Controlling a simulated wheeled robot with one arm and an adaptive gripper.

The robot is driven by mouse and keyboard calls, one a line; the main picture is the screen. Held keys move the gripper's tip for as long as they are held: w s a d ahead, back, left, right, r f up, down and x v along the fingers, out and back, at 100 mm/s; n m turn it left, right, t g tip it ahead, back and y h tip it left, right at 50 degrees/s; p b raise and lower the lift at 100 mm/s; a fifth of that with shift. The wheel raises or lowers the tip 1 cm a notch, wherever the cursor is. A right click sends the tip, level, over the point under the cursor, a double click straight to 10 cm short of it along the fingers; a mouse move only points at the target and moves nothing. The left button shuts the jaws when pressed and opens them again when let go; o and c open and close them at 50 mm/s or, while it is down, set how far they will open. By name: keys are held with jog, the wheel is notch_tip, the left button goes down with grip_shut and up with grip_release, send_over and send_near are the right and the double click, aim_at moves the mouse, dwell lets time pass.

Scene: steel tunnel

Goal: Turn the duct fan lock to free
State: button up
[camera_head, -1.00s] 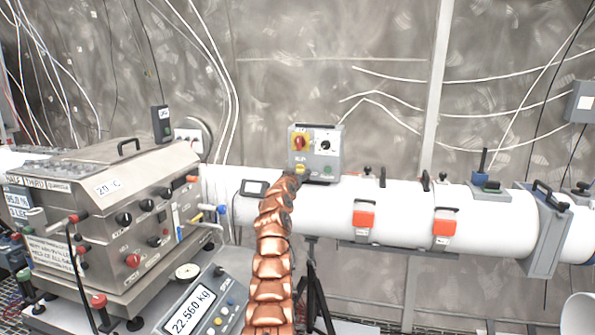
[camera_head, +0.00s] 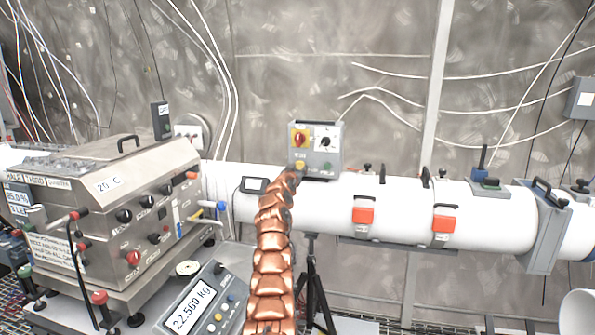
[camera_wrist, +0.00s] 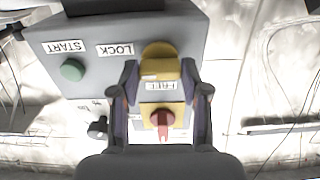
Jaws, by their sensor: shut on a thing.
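The duct fan lock is a yellow knob (camera_wrist: 160,68) on a grey control box (camera_head: 333,160). The box is mounted on the white duct. In the wrist view, the panel appears upside down, with the FREE label just below the knob and the LOCK label to its left. My gripper (camera_wrist: 160,75) is shut on the yellow knob, with one dark finger on each side. In the head view, the yellow knob (camera_head: 300,165) shows at the box's lower left, and the end of my copper arm reaches it. My fingers are too small to make out there.
A red switch (camera_wrist: 162,118) on a yellow plate sits close by the fingers. A green button (camera_wrist: 72,70) and a black dial (camera_wrist: 97,128) are on the same panel. The white duct (camera_head: 400,190) carries orange-red latches. A steel machine (camera_head: 110,200) and a scale (camera_head: 195,305) stand left.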

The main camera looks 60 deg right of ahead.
jog(key=shift+n, duration=0.5)
jog(key=n+b, duration=0.1)
jog(key=n, duration=0.2)
jog(key=shift+n, duration=0.9)
jog(key=n, duration=0.3)
jog(key=shift+n, duration=0.4)
jog(key=n, duration=0.4)
jog(key=shift+n+p, duration=0.35)
jog(key=shift+n, duration=1.75)
jog(key=o, duration=1.1)
